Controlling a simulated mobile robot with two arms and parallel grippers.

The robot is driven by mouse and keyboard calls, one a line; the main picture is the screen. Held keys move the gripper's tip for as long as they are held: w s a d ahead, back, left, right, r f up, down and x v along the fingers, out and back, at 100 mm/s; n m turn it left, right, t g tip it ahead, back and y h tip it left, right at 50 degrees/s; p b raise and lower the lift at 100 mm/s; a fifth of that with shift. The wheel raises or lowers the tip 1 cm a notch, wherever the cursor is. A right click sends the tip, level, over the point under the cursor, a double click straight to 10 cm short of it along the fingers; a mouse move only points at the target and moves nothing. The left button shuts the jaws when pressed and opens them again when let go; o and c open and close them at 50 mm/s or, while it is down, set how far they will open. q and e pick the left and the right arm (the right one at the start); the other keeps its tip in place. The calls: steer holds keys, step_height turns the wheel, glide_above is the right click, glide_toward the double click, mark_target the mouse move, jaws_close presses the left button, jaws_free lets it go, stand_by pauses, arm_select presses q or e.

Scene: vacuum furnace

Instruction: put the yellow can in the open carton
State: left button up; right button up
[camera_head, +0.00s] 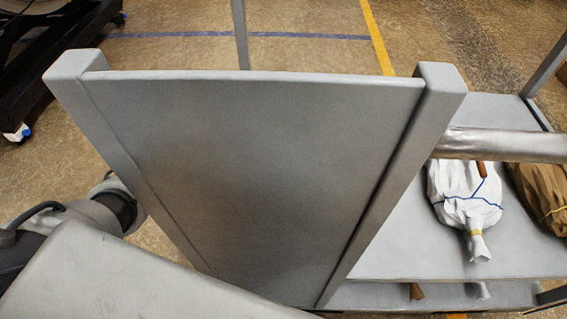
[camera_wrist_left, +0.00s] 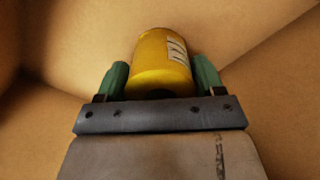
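The yellow can (camera_wrist_left: 158,62) with a white label shows in the left wrist view between the two green fingers of my left gripper (camera_wrist_left: 162,76). Both fingers appear to touch its sides, so the gripper looks shut on it. Plain brown, cardboard-like walls, which look like the inside of the open carton (camera_wrist_left: 60,40), surround the can and meet at corners. I cannot tell whether the can touches the bottom. In the head view neither the can, the carton nor my left gripper shows. My right gripper is in neither view.
A large grey panel with side posts (camera_head: 250,170) fills the middle of the head view. To its right, a grey shelf (camera_head: 400,240) holds a white wrapped bundle (camera_head: 465,195) and a brown one (camera_head: 540,190). A metal tube (camera_head: 500,145) crosses above the shelf.

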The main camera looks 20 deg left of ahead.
arm_select(q)
steer(key=o, duration=0.4)
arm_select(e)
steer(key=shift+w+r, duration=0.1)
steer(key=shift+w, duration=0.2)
arm_select(q)
steer(key=shift+r, duration=0.1)
steer(key=shift+r, duration=0.35)
step_height(320, 180, up, 11)
steer(key=shift+f, duration=0.15)
steer(key=shift+r, duration=0.3)
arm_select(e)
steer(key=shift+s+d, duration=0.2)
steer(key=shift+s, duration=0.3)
